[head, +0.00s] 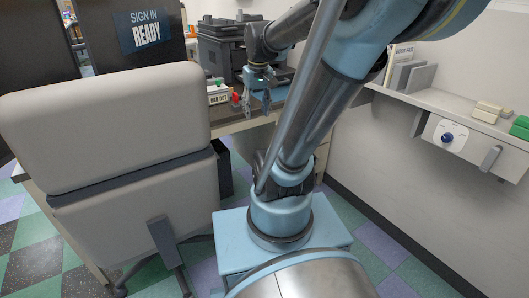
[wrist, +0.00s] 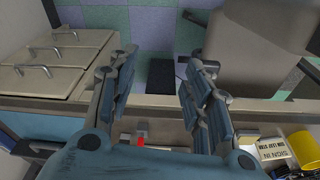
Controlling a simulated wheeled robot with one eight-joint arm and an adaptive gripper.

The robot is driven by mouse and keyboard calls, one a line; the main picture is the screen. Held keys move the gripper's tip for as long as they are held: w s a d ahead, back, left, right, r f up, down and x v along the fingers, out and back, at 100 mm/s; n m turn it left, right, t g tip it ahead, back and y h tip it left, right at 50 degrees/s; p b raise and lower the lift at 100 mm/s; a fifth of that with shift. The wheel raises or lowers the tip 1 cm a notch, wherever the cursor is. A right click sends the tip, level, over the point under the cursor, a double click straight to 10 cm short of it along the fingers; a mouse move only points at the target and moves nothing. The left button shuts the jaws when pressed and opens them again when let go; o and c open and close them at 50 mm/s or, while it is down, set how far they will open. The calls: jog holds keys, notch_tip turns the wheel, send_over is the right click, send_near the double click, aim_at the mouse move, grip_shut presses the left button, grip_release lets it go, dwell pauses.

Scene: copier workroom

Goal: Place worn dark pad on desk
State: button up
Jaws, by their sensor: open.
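My gripper (head: 256,104) is open over the front edge of the desk (head: 244,124), in front of the printer. In the wrist view my gripper's two fingers (wrist: 160,68) stand wide apart with nothing held between them. The desk's front edge (wrist: 155,104) runs across below the fingertips. A dark rectangular thing (wrist: 160,75) shows between the fingers, down at floor level; it looks like the black bin (head: 222,166) beside the desk. I cannot pick out a worn dark pad with certainty in either view.
A dark printer (head: 222,50), a white labelled box (head: 218,94) and a red item (head: 235,99) are on the desk. A yellow cup (wrist: 303,148) shows in the wrist view. A pale chair (head: 110,125) stands left. A wall shelf (head: 455,103) on the right holds grey upright panels and small blocks.

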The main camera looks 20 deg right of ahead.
jog(key=s+f+m, duration=0.1)
jog(key=s+f, duration=0.9)
jog(key=s, duration=0.2)
jog(key=shift+f, duration=0.2)
jog(key=shift+w+f, duration=0.2)
jog(key=shift+w, duration=0.15)
